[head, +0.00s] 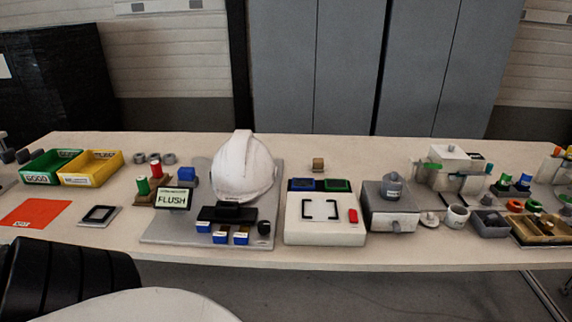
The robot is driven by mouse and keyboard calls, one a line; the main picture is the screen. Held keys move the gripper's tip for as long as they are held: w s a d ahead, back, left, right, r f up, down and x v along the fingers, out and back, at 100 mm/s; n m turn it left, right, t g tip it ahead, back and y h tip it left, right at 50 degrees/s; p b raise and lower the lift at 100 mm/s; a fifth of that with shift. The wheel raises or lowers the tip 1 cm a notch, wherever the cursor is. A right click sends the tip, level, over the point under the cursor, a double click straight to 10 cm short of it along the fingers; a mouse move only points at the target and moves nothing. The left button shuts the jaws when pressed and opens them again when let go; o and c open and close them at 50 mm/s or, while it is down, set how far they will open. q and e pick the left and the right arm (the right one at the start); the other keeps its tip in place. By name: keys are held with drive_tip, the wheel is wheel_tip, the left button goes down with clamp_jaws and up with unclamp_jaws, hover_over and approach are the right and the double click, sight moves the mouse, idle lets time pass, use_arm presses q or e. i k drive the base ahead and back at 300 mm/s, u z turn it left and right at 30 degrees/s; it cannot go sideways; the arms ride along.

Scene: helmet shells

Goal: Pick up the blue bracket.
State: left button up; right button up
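No part is plainly a blue bracket at this size. Blue candidates stand around the white helmet shell (243,168) on a grey board (165,232). A small blue block (186,174) is at the shell's left. Several small blue-and-white pieces lie in front of it, among them a left one (204,227), a middle one (221,238) and a right one (241,238). They are beside a black fixture (228,214). Blue parts (524,181) also stand at the far right. Neither of my grippers is in view.
A "FLUSH" sign (173,199) stands left of the black fixture. A green bin (48,167) and yellow bin (91,168) are at the left. A white box (325,236) and a grey box (391,210) stand to the right. The table (112,248) is bare along its front left.

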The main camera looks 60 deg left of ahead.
sight(184, 173)
drive_tip(key=z, duration=1.5)
drive_tip(key=k, duration=2.35)
drive_tip(key=u, duration=1.05)
